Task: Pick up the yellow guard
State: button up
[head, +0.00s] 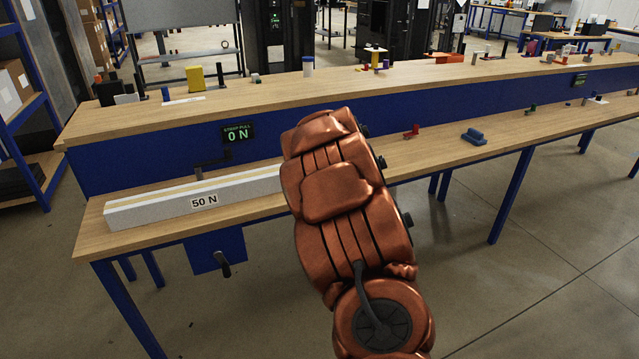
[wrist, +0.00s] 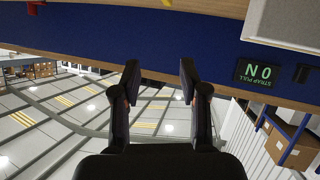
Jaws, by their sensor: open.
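A yellow block (head: 195,78) stands upright at the left end of the upper shelf in the head view; I cannot tell for certain that it is the yellow guard. In the wrist view, which is upside down, the fingers are in front of the bench's blue panel (wrist: 150,38) and the ceiling. In the head view my orange arm hides the gripper.
A long white box (head: 150,207) marked 50 N lies on the lower bench, left of my arm. A display (head: 238,134) reads 0 N. A red part (head: 412,131) and a blue-grey block (head: 474,137) sit to the right. Dark blocks (head: 108,92) stand left of the yellow block.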

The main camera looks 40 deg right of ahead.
jog(key=d+f+t+b, duration=0.1)
jog(key=f, duration=0.1)
jog(key=w+d+f+t+y, duration=0.1)
jog(key=f, duration=0.2)
jog(key=w+d+f+n+t+b, duration=0.1)
jog(key=d+f, duration=0.1)
jog(key=shift+w+f+t+y+b, duration=0.25)
jog(key=shift+t+y+b, duration=0.05)
jog(key=shift+y, duration=0.1)
jog(key=shift+w+d+f+t+y, duration=0.1)
jog(key=shift+w+f+t+y, duration=0.05)
jog(key=shift+f+t+y, duration=0.4)
jog(key=shift+d+x, duration=0.1)
jog(key=shift+x, duration=1.85)
jog(key=shift+d+x, duration=0.15)
jog(key=shift+x, duration=1.8)
jog(key=shift+f, duration=0.1)
grip_shut()
